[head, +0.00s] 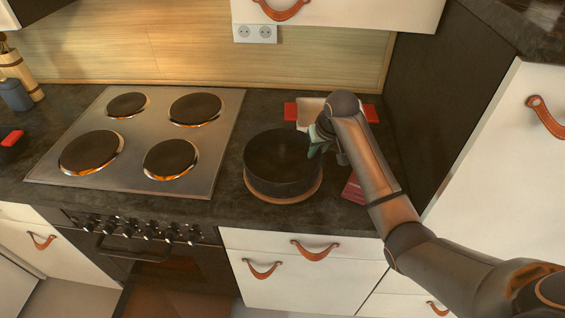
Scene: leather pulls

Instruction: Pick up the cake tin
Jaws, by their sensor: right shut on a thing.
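The cake tin (272,178) is a dark, round, open vessel. It sits on or just above a round wooden board (290,198) on the dark worktop, right of the hob; I cannot tell whether a gap lies between them. My right gripper (317,150) comes in from the right and is shut on the tin's right rim. The wrist and forearm hide part of the fingers and the worktop behind them. The tin looks level. My left gripper is not in view.
A steel hob (136,140) with dark plates stands to the left. Behind the tin is a pale dish with red handles (291,111), partly hidden by my arm. A red item (353,189) lies right of the tin. A tall dark cabinet side (440,110) bounds the right.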

